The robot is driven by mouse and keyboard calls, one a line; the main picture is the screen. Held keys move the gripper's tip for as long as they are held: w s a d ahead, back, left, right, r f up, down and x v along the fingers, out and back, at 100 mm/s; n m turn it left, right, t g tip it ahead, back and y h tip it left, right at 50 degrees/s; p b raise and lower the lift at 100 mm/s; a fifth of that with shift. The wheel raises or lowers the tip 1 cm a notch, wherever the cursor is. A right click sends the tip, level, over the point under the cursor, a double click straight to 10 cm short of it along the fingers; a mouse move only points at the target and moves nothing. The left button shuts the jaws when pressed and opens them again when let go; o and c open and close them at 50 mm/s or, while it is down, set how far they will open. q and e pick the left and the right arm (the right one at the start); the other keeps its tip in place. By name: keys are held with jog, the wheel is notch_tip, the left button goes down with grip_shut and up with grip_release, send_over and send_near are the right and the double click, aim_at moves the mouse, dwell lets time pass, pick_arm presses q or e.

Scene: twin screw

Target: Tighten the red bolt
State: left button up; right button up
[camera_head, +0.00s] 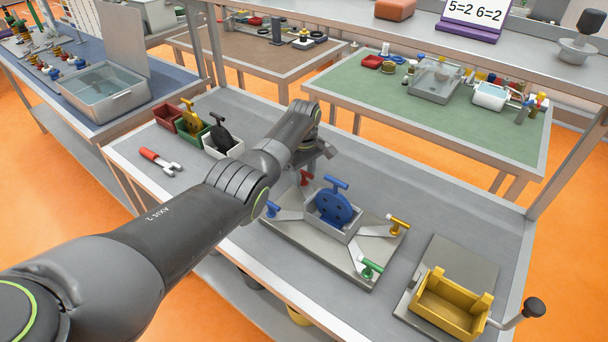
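The red bolt (305,178) stands at the back left corner of a metal fixture plate (318,258), partly hidden behind my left arm. A blue disc with a handle (334,207) sits upright in the grey box at the plate's middle. My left gripper (322,153) is just above and behind the red bolt. Its fingers are mostly hidden by the wrist, so I cannot tell whether it is open or touches the bolt. My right gripper is out of view.
A red-handled wrench (158,160) lies nearby. A yellow box (450,303) and a crank with a black knob (534,307) are at the right. The bench right of the plate's back is clear.

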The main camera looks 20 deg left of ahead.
pick_arm(q)
jog(key=shift+f, duration=0.15)
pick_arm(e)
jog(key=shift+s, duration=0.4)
